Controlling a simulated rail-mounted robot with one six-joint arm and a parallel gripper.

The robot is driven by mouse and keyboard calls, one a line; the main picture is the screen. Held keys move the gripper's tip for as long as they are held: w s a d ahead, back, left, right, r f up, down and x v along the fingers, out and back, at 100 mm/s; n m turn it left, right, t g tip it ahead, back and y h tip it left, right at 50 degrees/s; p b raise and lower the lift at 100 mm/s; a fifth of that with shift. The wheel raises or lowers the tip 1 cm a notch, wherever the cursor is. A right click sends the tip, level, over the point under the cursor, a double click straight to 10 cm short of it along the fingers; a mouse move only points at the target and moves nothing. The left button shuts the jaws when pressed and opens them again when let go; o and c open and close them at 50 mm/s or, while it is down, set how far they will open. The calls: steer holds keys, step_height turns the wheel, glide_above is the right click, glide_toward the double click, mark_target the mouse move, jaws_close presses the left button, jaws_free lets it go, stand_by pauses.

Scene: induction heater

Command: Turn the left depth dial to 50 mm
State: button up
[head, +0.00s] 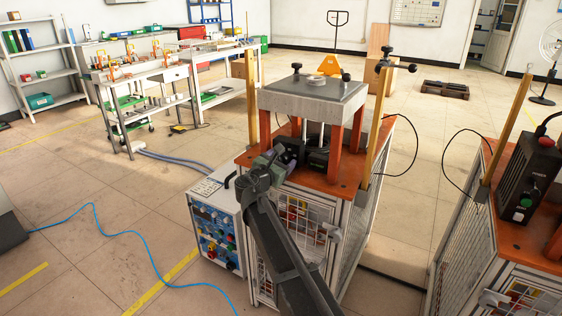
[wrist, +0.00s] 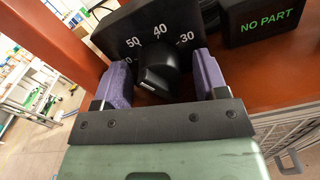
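The depth dial is a black knob (wrist: 160,72) on a dark plate (wrist: 155,22) marked 30, 40 and 50, with another number partly hidden at the left. The 40 sits above the knob, 50 to its left and 30 to its right. A pale mark shows on the knob's lower left side; I cannot tell which number it indicates. My gripper (wrist: 162,66) has its two purple fingers apart, one on each side of the knob, with visible gaps. In the head view my gripper (head: 276,158) is at the front of the orange-topped station, hiding the dial.
A black display reading NO PART (wrist: 265,22) stands right of the dial. An orange post (wrist: 60,35) is close on the left. A grey press block (head: 313,97) on orange legs stands above the orange tabletop (head: 345,180). A control cabinet (head: 215,225) stands left of the station.

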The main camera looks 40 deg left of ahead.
steer(key=s+d, duration=0.1)
steer(key=s, duration=0.9)
steer(key=shift+s+d, duration=0.3)
steer(key=shift+s, duration=0.05)
